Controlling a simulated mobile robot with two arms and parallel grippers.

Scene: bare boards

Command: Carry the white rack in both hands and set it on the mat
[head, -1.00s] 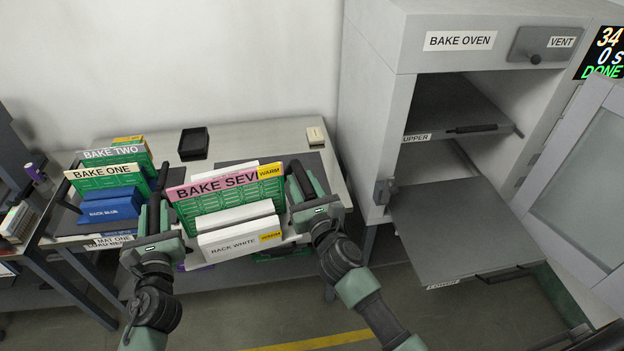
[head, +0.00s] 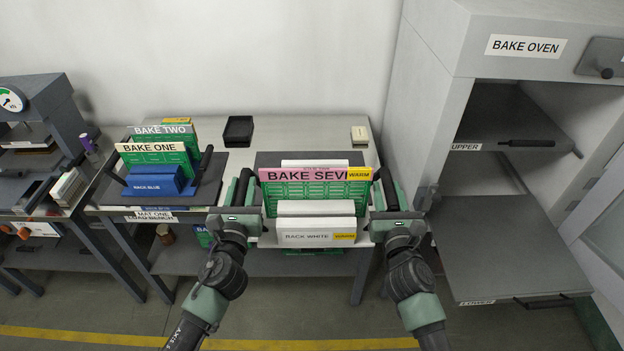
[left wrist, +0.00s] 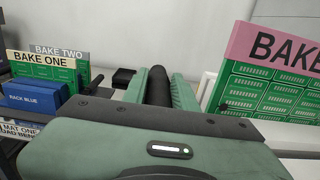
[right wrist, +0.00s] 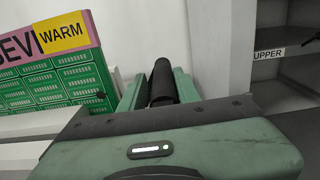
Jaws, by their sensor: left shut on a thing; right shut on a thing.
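The white rack (head: 290,237) is level in the head view, with a "RACK WHITE" label and a yellow "WARM" tag. It carries a green board (head: 305,190) with a pink "BAKE SEVEN" strip, partly covered by its tag. My left gripper (head: 243,188) is shut on the rack's left dark handle (left wrist: 158,88). My right gripper (head: 390,190) is shut on its right dark handle (right wrist: 162,85). A dark mat (head: 266,158) shows behind the rack on the bench, mostly hidden. I cannot tell whether the rack touches it.
A blue rack (head: 160,182) with green boards stands on another dark mat (head: 207,185) to the left. A black tray (head: 238,130) and a small pale block (head: 360,134) lie at the bench's back. The oven's lower shelf (head: 505,250) juts out at right.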

